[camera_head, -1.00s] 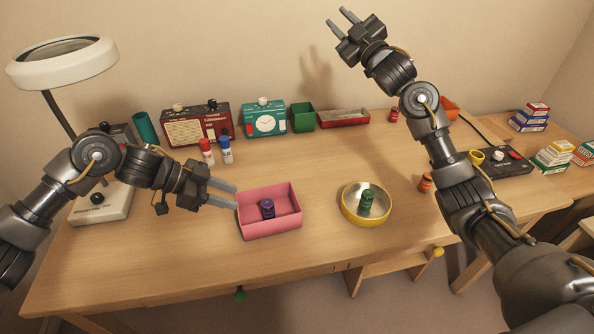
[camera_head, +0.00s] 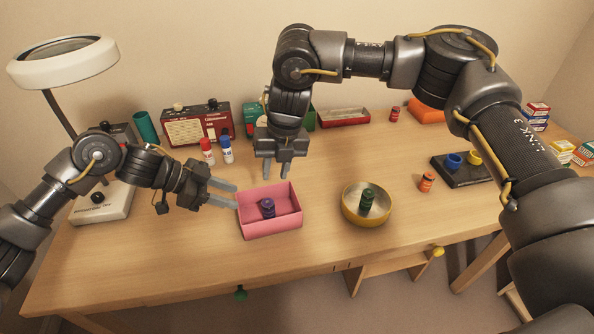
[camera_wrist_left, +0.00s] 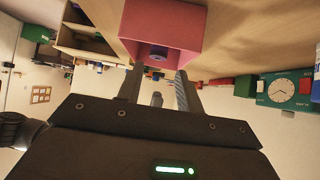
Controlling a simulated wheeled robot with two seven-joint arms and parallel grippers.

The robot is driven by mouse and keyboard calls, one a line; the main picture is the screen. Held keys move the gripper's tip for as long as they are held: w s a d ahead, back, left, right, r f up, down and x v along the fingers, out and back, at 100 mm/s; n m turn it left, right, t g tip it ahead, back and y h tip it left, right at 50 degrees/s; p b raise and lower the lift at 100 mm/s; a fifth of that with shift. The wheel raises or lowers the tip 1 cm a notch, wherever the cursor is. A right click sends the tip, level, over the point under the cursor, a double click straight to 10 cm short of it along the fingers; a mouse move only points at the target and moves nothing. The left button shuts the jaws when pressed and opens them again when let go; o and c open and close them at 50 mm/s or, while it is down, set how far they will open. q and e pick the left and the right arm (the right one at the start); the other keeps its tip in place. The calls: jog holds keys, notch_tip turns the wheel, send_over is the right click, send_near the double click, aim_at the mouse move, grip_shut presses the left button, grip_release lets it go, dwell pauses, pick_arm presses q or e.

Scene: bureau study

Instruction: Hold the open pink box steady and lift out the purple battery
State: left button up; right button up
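The open pink box (camera_head: 270,228) sits upright on the desk, and the left wrist view shows it too (camera_wrist_left: 185,25). The purple battery (camera_head: 267,207) stands inside it; its end shows in the left wrist view (camera_wrist_left: 158,54). My left gripper (camera_head: 237,196) is at the box's left side, fingers spread, tips by the left wall; whether they touch it I cannot tell. The left wrist view shows those two fingers apart (camera_wrist_left: 159,75). My right gripper (camera_head: 277,176) points down, open and empty, above and behind the box's back edge.
A yellow-rimmed round dish (camera_head: 347,212) with a green battery (camera_head: 367,198) stands right of the box. Red (camera_head: 207,150) and blue (camera_head: 226,150) bottles stand behind. An orange battery (camera_head: 427,182) lies farther right. Desk space in front of the box is clear.

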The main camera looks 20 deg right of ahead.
jog(key=h, duration=0.2)
send_over(296, 210)
jog(key=shift+w+d+f+n, duration=0.15)
jog(key=shift+f+n, duration=0.15)
jog(key=shift+f, duration=0.2)
notch_tip(296, 210, down, 11)
jog(key=shift+r, duration=0.1)
grip_shut()
